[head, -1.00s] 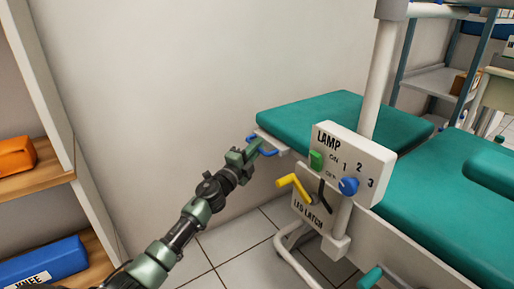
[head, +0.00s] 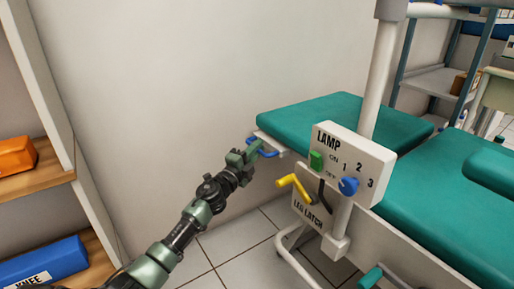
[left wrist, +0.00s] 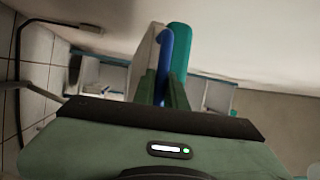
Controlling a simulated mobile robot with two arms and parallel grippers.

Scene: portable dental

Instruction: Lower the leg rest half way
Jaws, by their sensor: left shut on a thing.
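The leg rest is a green padded section (head: 325,115) at the far end of the couch, and it looks roughly level. A blue handle (head: 266,152) sits on its near left end. My left gripper (head: 256,149) is shut on this handle. In the left wrist view the blue handle (left wrist: 165,55) stands between the fingers, with the green pad edge (left wrist: 180,48) beside it. A yellow lever (head: 294,186) is on the panel marked LEG LATCH (head: 308,211), right of my gripper. My right gripper is in neither view.
A white LAMP box (head: 352,160) with a green switch and a blue knob is on a post (head: 382,75) beside the couch (head: 435,205). Shelves with an orange item (head: 16,154) and a blue item (head: 45,262) stand at left. Tiled floor below the leg rest is clear.

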